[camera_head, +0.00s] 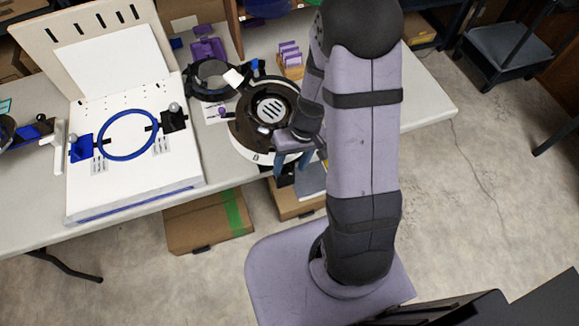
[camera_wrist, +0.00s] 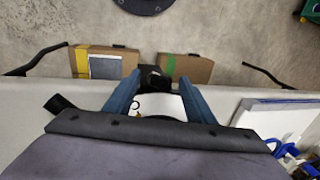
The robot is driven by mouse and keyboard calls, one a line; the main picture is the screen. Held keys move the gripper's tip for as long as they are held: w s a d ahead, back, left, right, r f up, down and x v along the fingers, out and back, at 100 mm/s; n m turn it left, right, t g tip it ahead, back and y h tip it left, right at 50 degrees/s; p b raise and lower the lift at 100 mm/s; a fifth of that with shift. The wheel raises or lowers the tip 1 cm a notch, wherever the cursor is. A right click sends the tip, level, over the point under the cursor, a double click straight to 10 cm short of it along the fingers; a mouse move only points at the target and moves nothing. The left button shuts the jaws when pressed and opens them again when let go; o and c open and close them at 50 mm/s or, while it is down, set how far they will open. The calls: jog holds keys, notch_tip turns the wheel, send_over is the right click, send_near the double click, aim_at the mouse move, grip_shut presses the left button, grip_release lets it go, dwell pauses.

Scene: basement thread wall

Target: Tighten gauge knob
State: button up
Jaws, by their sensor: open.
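My gripper (camera_head: 291,166) is open, its blue fingers at the front edge of the table, just in front of a round black-and-white device (camera_head: 262,112). In the wrist view my gripper (camera_wrist: 157,88) has its two fingers spread apart. A dark knob-like part (camera_wrist: 154,78) shows between the fingertips, and a black part (camera_head: 285,180) also shows just below the fingers in the head view. I cannot tell for sure that this is the gauge knob, or whether the fingers touch it. Part of the device's white base (camera_wrist: 160,105) shows between the fingers; my arm hides some of the device's right side.
A white slotted board (camera_head: 135,185) with a blue ring (camera_head: 128,135) and two ball-topped clamps stands left of the device. A black ring fixture (camera_head: 213,78) and purple parts (camera_head: 207,48) lie behind. Cardboard boxes (camera_head: 210,222) stand on the floor below. The table's right end (camera_head: 425,90) is clear.

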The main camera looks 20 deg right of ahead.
jog(key=shift+a+f, duration=0.15)
jog(key=shift+f, duration=0.5)
jog(key=c, duration=1)
jog(key=b, duration=0.2)
jog(key=f+y+b, duration=0.1)
jog(key=b, duration=0.1)
jog(key=shift+d, duration=0.2)
jog(key=shift+c, duration=0.2)
jog(key=shift+d+y+b, duration=0.1)
jog(key=shift+y+b, duration=0.5)
jog(key=shift+b, duration=0.4)
jog(key=shift+r+y+b, duration=0.25)
jog(key=shift+y+b, duration=0.15)
jog(key=shift+r, duration=0.15)
